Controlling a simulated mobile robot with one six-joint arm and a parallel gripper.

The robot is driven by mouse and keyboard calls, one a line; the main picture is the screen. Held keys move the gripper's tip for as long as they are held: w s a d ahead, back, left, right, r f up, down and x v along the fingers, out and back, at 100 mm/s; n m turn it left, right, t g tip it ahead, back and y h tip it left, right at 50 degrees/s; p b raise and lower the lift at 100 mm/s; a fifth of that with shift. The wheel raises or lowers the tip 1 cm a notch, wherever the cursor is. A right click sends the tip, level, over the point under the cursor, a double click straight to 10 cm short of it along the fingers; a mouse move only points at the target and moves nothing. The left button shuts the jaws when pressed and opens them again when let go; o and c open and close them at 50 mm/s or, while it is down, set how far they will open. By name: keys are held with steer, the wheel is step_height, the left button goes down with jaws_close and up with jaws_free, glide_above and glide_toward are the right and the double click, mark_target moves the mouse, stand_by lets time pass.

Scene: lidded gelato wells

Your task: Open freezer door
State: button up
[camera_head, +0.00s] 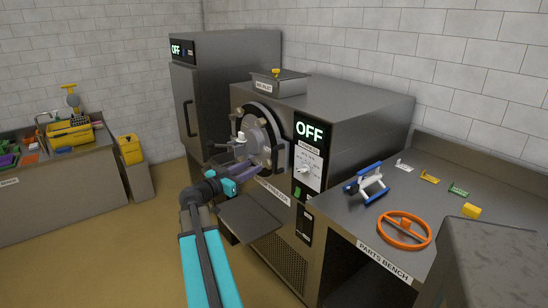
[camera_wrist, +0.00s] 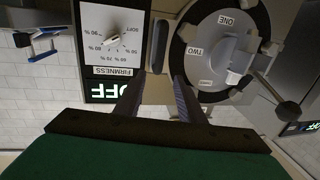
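The steel machine has a round door (camera_head: 262,138) on its front, with a dark rim and a grey centre. In the wrist view, which is upside down, the door (camera_wrist: 215,50) carries the words ONE and TWO. A dark rounded bar (camera_wrist: 158,46) stands upright between the door and the dial panel; it also shows at the door's right edge in the head view (camera_head: 282,156). My gripper (camera_head: 254,170) is in front of the door's lower part. In the wrist view its fingers (camera_wrist: 157,88) are apart with nothing held, and the bar lies beyond the tips.
A FIRMNESS dial panel (camera_head: 308,158) under an OFF display is right of the door. A flat shelf (camera_head: 252,217) juts out below. A tall cabinet (camera_head: 225,85) stands left. The parts bench (camera_head: 440,187) at right holds an orange wheel (camera_head: 404,230) and a blue-white part (camera_head: 368,184).

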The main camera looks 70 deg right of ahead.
steer(key=shift+d, duration=0.15)
steer(key=p, duration=0.3)
glide_above(274, 171)
steer(key=d, duration=0.1)
steer(key=shift+w+d, duration=0.1)
stand_by(0.5)
jaws_close()
steer(key=shift+a, duration=0.4)
steer(key=shift+d+f, duration=0.1)
steer(key=shift+d, duration=0.2)
